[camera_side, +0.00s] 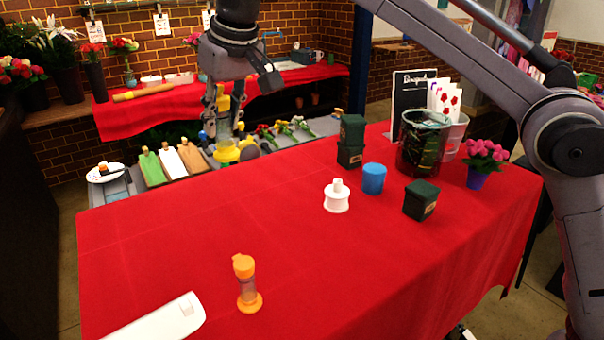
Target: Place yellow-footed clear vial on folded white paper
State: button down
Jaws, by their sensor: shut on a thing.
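My gripper (224,128) is at the far left, above the back edge of the red table. It is shut on the yellow-footed clear vial (227,153), which hangs upright between the fingers with its yellow foot lowest. The fingers hide part of its clear body. The vial is apart from the folded white paper (152,322), which lies at the near left edge of the table, partly cut off by the frame. An orange-footed clear vial (246,286) stands on the cloth to the right of the paper.
The red-clothed table (230,225) is clear between my gripper and the paper. A white knobbed jar (336,200), blue cup (374,180), dark green boxes (421,202) and a dark glass container (420,150) stand at right. Coloured boards (172,160) lie behind the table.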

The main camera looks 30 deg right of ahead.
jog(key=s+a+n, duration=0.2)
jog(key=s+a, duration=0.4)
jog(key=a, duration=0.3)
send_over(155, 330)
notch_tip(155, 330, down, 18)
jog(key=shift+y, duration=0.4)
jog(key=shift+a+f, duration=0.1)
jog(key=shift+f, duration=1.9)
jog(key=shift+f, duration=0.15)
jog(key=c, duration=1.1)
grip_release()
jog(key=shift+o, duration=0.2)
